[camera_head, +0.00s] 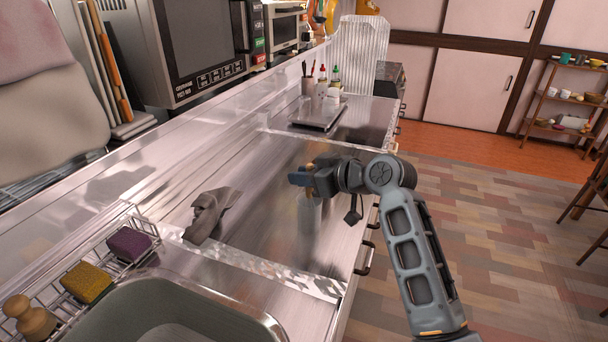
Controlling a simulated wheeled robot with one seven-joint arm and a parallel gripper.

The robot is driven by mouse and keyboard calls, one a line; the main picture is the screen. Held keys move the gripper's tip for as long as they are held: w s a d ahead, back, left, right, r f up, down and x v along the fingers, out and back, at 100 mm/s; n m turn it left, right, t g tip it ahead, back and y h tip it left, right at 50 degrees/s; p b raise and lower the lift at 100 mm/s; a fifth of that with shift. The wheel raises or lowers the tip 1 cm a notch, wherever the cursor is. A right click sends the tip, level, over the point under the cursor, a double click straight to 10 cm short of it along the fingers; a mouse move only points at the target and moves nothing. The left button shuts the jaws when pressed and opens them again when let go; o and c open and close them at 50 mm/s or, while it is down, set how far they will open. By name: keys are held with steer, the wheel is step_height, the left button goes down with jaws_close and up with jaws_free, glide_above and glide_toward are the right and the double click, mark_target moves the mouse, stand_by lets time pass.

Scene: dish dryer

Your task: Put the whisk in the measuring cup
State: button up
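My gripper (301,178) is at the end of my arm, over the steel counter (268,205), with its bluish fingers pointing left. A pale, see-through upright vessel (309,217) stands just below the fingers. It looks like the measuring cup, but its top is partly hidden by my gripper. I cannot make out the whisk. The view is too small to tell whether the fingers are open or hold something.
A crumpled grey cloth (211,213) lies on the counter to the left. A sink (165,315) and a wire rack with a purple sponge (129,243) and a yellow sponge (87,284) are in front. A flat silver device (318,113) and bottles (334,80) stand behind.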

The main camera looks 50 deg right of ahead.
steer(key=o, duration=0.4)
steer(key=shift+o, duration=0.2)
steer(key=s, duration=0.9)
steer(key=shift+d, duration=0.15)
steer(key=shift+s, duration=0.1)
stand_by(0.4)
